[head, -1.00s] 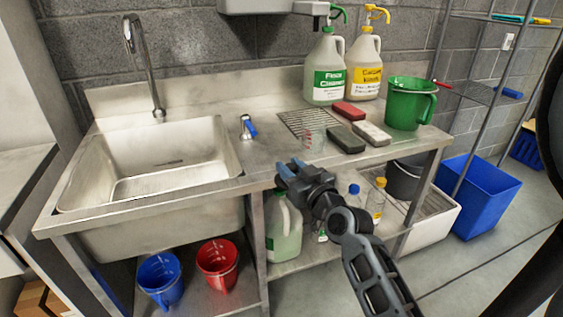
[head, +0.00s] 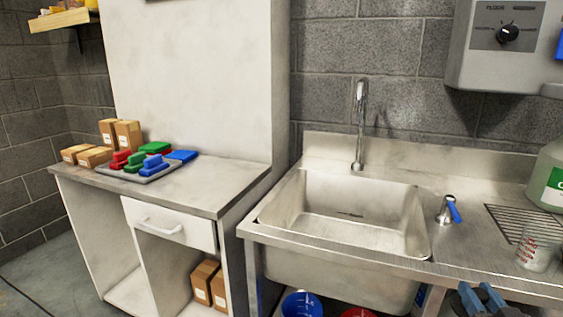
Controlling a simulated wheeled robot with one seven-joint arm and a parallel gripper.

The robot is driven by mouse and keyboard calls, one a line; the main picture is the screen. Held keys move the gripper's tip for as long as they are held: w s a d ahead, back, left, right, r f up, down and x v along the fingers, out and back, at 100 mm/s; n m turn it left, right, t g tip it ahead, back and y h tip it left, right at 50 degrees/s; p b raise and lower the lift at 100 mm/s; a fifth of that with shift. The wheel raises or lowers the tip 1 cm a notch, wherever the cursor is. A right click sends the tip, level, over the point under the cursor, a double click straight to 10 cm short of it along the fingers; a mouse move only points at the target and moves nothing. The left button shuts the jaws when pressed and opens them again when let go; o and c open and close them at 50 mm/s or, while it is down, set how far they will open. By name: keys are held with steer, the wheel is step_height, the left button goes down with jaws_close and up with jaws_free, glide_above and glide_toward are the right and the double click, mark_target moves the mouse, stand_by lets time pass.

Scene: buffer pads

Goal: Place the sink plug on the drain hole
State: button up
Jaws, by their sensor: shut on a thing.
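My gripper (head: 483,296) is at the bottom right edge, in front of the steel counter, mostly cut off by the frame. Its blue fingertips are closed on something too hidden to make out. I cannot pick out the sink plug anywhere. The steel sink (head: 280,205) is at centre right, left of and beyond my gripper. A thin dark slit (head: 351,214) shows low inside the basin; I cannot tell whether it is the drain hole. The near part of the basin floor is hidden by the front rim.
The tap (head: 359,130) rises behind the sink. A blue-handled metal lever (head: 447,211) and a clear measuring cup (head: 538,247) stand on the counter to the right. A side cabinet (head: 215,205) with a tray of coloured blocks stands left. Open space lies above the basin.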

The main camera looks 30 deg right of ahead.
steer(key=w+a+f+n+t+y, duration=0.1)
steer(key=w+a+f+n+y, duration=0.15)
steer(key=w+a, duration=0.25)
steer(key=w+a+f+n+t+y, duration=0.1)
steer(key=w+a+f+y, duration=0.1)
steer(key=w+a+f, duration=0.3)
steer(key=w+a+f+n+t+y+p, duration=0.1)
steer(key=w+a+f+n+y, duration=0.3)
steer(key=a, duration=0.6)
steer(key=w+a+f+m+y+p, duration=0.1)
steer(key=w+a+f+y, duration=0.1)
steer(key=w+a, duration=0.5)
steer(key=s+a+f, duration=0.3)
steer(key=s+f, duration=0.3)
steer(key=shift+s+n, duration=0.25)
steer(key=shift+n, duration=0.1)
steer(key=shift+d, duration=0.15)
